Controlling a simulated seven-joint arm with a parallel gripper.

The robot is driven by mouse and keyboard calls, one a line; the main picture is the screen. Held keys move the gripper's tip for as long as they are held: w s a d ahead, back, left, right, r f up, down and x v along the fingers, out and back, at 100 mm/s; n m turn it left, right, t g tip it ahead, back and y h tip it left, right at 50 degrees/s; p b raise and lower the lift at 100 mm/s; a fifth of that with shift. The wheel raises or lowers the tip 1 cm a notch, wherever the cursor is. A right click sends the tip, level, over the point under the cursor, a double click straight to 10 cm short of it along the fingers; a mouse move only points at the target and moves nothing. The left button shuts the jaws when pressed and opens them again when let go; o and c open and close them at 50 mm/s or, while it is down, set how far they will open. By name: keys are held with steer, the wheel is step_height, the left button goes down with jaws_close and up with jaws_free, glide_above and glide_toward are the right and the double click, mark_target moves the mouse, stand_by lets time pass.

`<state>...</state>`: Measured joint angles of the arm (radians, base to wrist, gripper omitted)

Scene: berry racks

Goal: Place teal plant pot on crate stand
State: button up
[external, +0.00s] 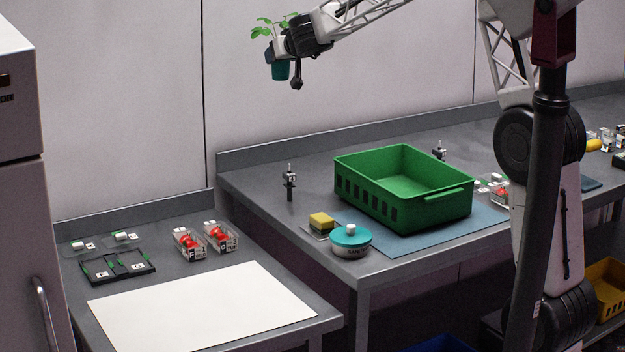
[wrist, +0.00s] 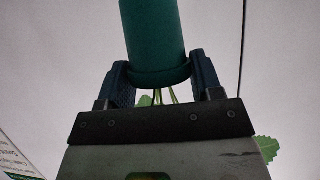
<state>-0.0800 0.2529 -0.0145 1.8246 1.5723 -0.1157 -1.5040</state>
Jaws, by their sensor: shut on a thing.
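The teal plant pot (external: 279,71) is high above the tables at the top of the external view, upright, with green leaves above its rim. My gripper (external: 277,55) is shut on it near the rim. In the wrist view the teal pot (wrist: 153,35) is between the two fingers, with thin stems and some leaves showing behind my gripper (wrist: 162,78). A green crate (external: 405,190) stands open and looks empty on the grey table, on a blue mat (external: 490,218). I cannot tell which thing is the crate stand. The pot is well above and left of the crate.
A small clamp post (external: 290,183) stands left of the crate, another (external: 439,150) behind it. A yellow sponge (external: 321,220) and a teal-lidded container (external: 350,238) are in front. The lower left table holds a white sheet (external: 200,307), a black tray (external: 118,267) and berry boxes (external: 190,244).

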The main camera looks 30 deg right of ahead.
steer(key=w+a+n+g+y, duration=0.1)
steer(key=a+n+g+y, duration=0.6)
steer(key=a, duration=0.7)
steer(key=w+a+n+g+y, duration=0.1)
steer(key=a+n+g+y, duration=0.3)
steer(key=a+n, duration=0.8)
step_height(320, 180, down, 26)
steer(key=a+m+t+y, duration=0.1)
steer(key=a+m, duration=0.1)
steer(key=m, duration=0.1)
steer(key=shift+w+a, duration=0.2)
steer(key=shift+a, duration=0.15)
steer(key=shift+f, duration=0.1)
step_height(320, 180, down, 6)
steer(key=shift+f, duration=0.15)
steer(key=shift+f, duration=1.8)
steer(key=shift+f, duration=0.15)
